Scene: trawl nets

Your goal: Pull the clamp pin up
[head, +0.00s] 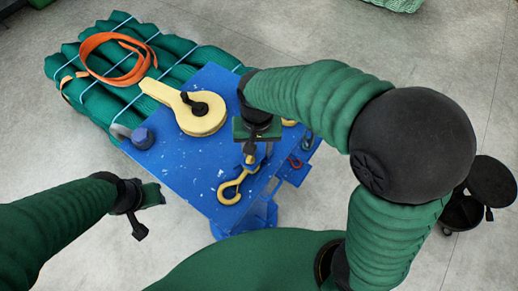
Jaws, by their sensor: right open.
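A blue metal table (200,170) with chipped paint stands in the middle of the head view. A yellow pulley-shaped piece (205,122) lies on it, with a black knob or pin (199,107) standing at its round end. I cannot tell for sure which part is the clamp pin. My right gripper (257,146) is open and points down over the table's right part, right of the yellow piece. It hides what is directly below it. A yellow hook (232,188) lies just in front of it. My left gripper (150,205) is left of the table, apart from everything; its jaw opening is unclear.
Green bundled netting (110,75) tied with pale cords lies behind the table, with an orange strap (88,45) on top. Small shackles (295,162) lie at the right. Grey floor surrounds the table.

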